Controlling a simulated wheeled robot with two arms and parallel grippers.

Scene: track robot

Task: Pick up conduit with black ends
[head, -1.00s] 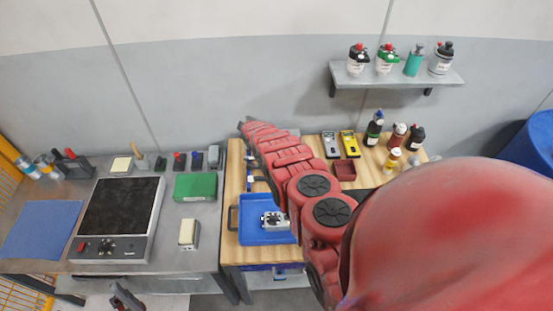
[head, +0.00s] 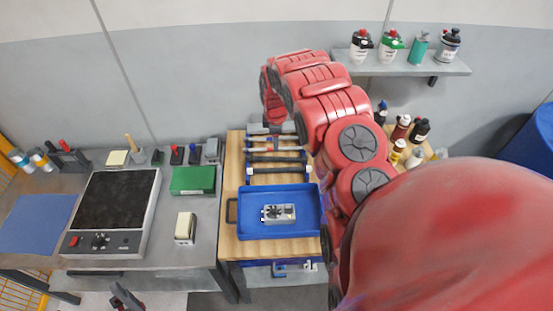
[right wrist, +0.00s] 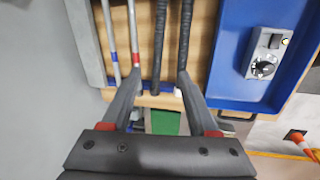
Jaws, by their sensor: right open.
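Several conduits lie side by side on the wooden table (head: 232,185). I cannot tell which has black ends. My right gripper (right wrist: 158,82) is open and empty above the conduits. The dark conduits run between its fingertips, and the right fingertip overlaps the right one. In the head view this gripper is hidden behind my arm. My left gripper (head: 125,297) is at the bottom left; its jaws are unclear.
A blue tray (head: 247,221) holding a grey device (head: 279,213) lies beside the conduits. Bottles (head: 400,130) stand at the table's back right. A grey bench (head: 205,235) with a hotplate (head: 112,210) and green box (head: 193,180) is to the left.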

